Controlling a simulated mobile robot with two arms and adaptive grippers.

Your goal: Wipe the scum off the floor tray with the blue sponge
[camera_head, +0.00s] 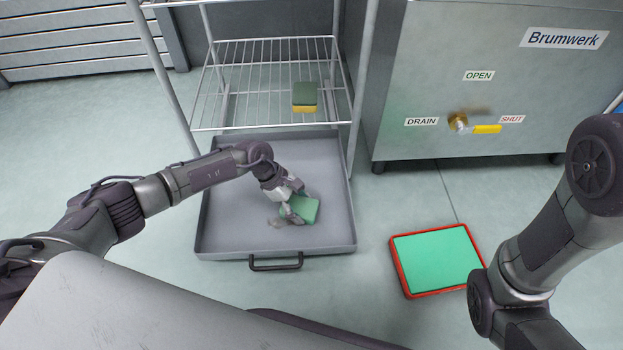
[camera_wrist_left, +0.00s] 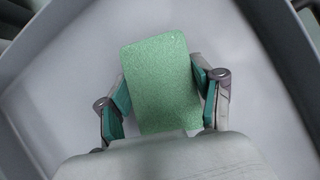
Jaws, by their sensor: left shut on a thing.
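The grey floor tray (camera_head: 232,225) lies on the floor below the wire rack, with a black handle at its front. My left gripper (camera_head: 295,205) is low over the right half of the tray, shut on a green sponge (camera_head: 308,209). No blue sponge shows. In the left wrist view the green sponge (camera_wrist_left: 160,75) sits between the two fingers (camera_wrist_left: 163,97), its far end sticking out. I cannot tell whether it touches the tray floor. A faint brownish smear of scum (camera_head: 275,222) shows just left of the sponge. My right gripper is out of view.
A green-and-yellow sponge (camera_head: 304,97) lies on the wire rack (camera_head: 250,75) above the tray. A steel machine (camera_head: 440,70) with a drain valve stands at the right. A red-rimmed green mat (camera_head: 437,262) lies on the floor at the right. The rack's legs stand close around the tray.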

